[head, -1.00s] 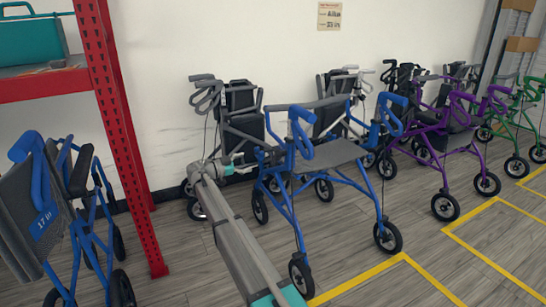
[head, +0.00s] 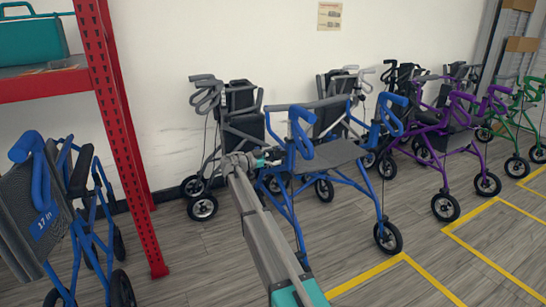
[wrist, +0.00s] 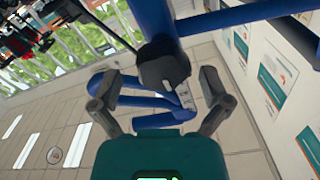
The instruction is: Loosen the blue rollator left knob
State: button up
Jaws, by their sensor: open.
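The blue rollator (head: 335,152) stands upright in the middle of the head view, with a grey seat and blue loop handles. In the wrist view a black knob (wrist: 164,68) sits on its blue tube (wrist: 240,14). My gripper (wrist: 160,82) is open, with one finger on each side of the knob and visible gaps between. In the head view my gripper (head: 264,158) is at the rollator's left side frame, partly hidden there. I cannot make out the knob in the head view.
A grey rollator (head: 240,118) stands behind at the wall. A purple rollator (head: 447,140) and a green one (head: 520,105) stand to the right. A folded blue rollator (head: 42,215) and a red shelf post (head: 122,140) are at the left. Yellow floor lines lie in front.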

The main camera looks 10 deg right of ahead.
jog(key=shift+w+d, duration=0.1)
jog(key=shift+d, duration=0.15)
